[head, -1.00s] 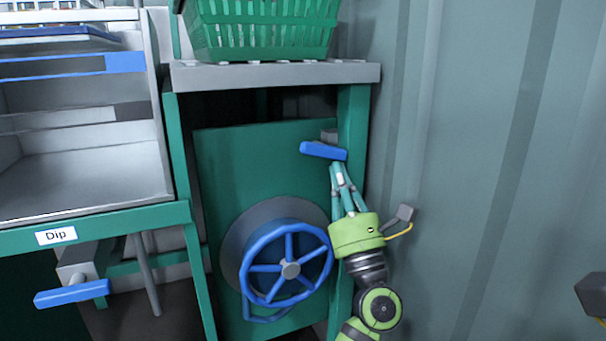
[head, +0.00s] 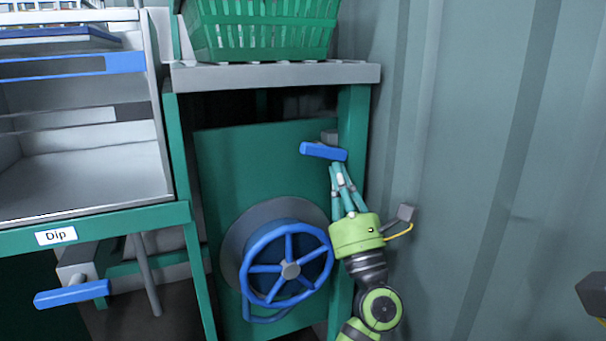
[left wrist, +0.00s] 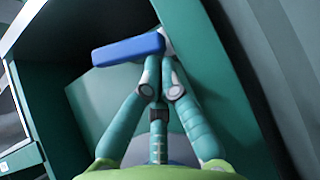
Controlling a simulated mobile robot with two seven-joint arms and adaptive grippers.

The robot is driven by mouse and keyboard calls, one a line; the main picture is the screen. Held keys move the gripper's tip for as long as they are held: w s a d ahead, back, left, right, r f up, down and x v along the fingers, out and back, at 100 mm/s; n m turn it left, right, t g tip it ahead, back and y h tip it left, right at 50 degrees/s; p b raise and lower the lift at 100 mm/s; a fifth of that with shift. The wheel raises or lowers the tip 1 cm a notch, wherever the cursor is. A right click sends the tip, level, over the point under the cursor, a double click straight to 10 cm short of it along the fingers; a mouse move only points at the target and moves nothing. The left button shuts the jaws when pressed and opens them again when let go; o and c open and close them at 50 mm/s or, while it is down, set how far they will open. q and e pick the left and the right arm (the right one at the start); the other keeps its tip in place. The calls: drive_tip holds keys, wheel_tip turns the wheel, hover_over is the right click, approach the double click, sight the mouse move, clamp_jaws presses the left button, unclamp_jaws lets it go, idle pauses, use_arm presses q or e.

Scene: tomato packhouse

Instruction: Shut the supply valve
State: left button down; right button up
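A blue lever handle (head: 323,151) lies nearly level on a grey valve body (head: 329,135) at the upper right of the green panel. It shows large in the left wrist view (left wrist: 128,49). My left gripper (head: 341,172) is just below the handle's right end, by the green post. In the left wrist view its fingers (left wrist: 162,75) draw together, tips close to each other at the handle's right end. I cannot tell whether they touch it. A second blue lever (head: 72,294) sits on a grey body under the sink labelled Dip (head: 56,236).
A blue handwheel (head: 290,265) stands out from the green panel (head: 235,170), left of my left arm. A green crate (head: 262,30) rests on the grey shelf (head: 275,76) above. A corrugated wall (head: 490,150) closes off the right side.

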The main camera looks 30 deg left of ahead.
use_arm(q)
drive_tip(key=v, duration=1.2)
drive_tip(key=shift+d, duration=0.15)
